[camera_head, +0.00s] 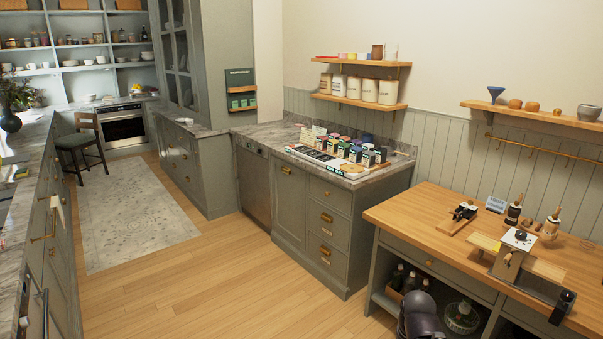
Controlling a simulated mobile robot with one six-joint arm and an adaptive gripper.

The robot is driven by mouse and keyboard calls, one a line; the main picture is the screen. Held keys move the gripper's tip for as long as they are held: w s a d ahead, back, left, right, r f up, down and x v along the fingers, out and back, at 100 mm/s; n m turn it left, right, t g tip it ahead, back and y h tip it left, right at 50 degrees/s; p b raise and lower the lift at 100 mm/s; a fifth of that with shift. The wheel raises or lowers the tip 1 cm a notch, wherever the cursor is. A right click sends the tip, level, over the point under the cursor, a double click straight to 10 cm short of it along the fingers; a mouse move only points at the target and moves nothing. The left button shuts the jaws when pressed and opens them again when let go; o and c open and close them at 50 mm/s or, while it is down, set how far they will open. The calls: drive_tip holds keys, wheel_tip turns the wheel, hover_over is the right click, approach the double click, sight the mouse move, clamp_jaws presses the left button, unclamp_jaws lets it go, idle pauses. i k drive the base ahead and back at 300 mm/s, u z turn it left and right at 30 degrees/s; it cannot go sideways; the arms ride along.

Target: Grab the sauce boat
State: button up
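I cannot make out a sauce boat for certain. A small pale dish (185,121) sits on the middle counter, too small to identify. Several white dishes (70,63) stand on the far back shelves, also too small to tell apart. My gripper is not in view. A dark rounded part at the bottom edge looks like my own arm, and no fingers show on it.
A wooden worktable (400,212) with tools stands at the right. A grey marble counter (262,133) holds a display of small boxes (350,150). A chair (82,146) stands at the far left. The wooden floor (225,265) and rug (130,215) are clear.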

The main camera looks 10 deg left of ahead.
sight(190, 122)
drive_tip(key=u, duration=0.35)
drive_tip(key=i, duration=0.8)
drive_tip(key=u, duration=0.75)
drive_tip(key=i, duration=0.8)
drive_tip(key=u, duration=0.55)
drive_tip(key=i, duration=0.8)
drive_tip(key=u, duration=0.35)
drive_tip(key=i, duration=3.2)
drive_tip(key=z, duration=0.4)
drive_tip(key=i, duration=0.75)
drive_tip(key=z, duration=0.1)
